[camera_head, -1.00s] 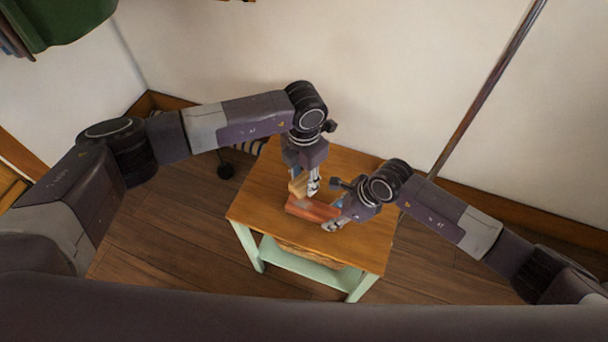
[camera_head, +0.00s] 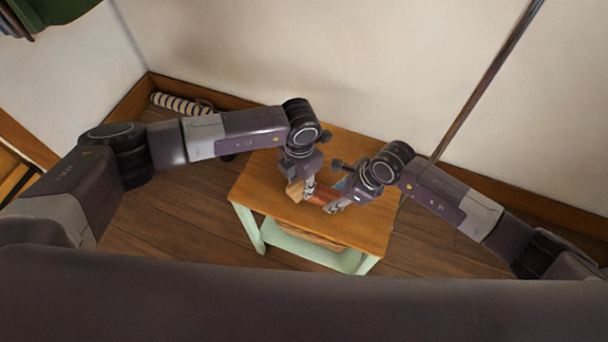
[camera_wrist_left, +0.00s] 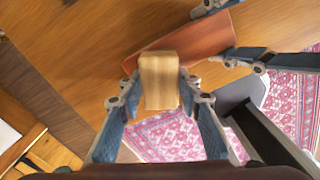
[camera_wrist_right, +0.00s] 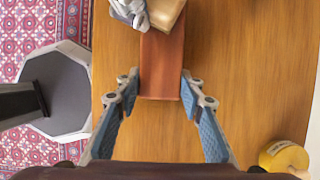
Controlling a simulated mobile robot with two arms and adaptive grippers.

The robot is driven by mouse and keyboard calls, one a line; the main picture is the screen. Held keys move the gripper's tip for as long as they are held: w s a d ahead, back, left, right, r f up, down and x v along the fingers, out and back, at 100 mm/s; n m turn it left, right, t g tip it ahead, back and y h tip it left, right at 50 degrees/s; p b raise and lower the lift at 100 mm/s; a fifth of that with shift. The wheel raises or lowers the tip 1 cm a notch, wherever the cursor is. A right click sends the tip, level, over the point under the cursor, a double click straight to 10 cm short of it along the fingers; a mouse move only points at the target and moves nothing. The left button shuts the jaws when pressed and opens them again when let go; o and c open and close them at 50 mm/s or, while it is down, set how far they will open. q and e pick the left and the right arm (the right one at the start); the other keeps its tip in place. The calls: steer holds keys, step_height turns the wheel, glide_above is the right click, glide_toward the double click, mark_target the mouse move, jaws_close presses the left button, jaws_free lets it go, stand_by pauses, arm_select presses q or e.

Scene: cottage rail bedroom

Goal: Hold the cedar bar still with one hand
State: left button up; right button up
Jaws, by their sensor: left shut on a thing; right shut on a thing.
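The red-brown cedar bar (camera_head: 322,197) lies along the wooden table top (camera_head: 262,190). My right gripper (camera_wrist_right: 160,90) is shut around one end of it, a finger on each side. My left gripper (camera_wrist_left: 160,88) is shut on a pale wooden block (camera_wrist_left: 158,80). In the right wrist view the block (camera_wrist_right: 165,12) sits at the bar's far end, over it. The bar (camera_wrist_left: 190,48) shows behind the block in the left wrist view. In the head view the block (camera_head: 295,190) is at the bar's left end, and the grippers hide much of the bar.
A yellow round object (camera_wrist_right: 284,157) lies near the table's edge in the right wrist view. The table has a pale green frame and lower shelf (camera_head: 300,247). A striped roll (camera_head: 180,103) lies on the floor by the wall. The table's front part is clear.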

arm_select(q)
steer(key=shift+r, duration=0.1)
steer(key=shift+w+d, duration=0.1)
steer(key=shift+w, duration=0.25)
steer(key=shift+w+d+f, duration=0.1)
steer(key=shift+w+d, duration=0.15)
steer(key=shift+w, duration=0.4)
steer(key=shift+w+d+f, duration=0.1)
steer(key=shift+w+d, duration=0.15)
steer(key=shift+w, duration=0.4)
steer(key=s, duration=0.2)
steer(key=s+a, duration=0.1)
steer(key=shift+s+a, duration=0.15)
steer(key=shift+s, duration=0.25)
steer(key=shift+w+d, duration=0.3)
steer(key=shift+w, duration=0.65)
steer(key=shift+w+d, duration=0.3)
steer(key=shift+w, duration=0.6)
steer(key=shift+w+r, duration=0.15)
steer(key=shift+r, duration=3.95)
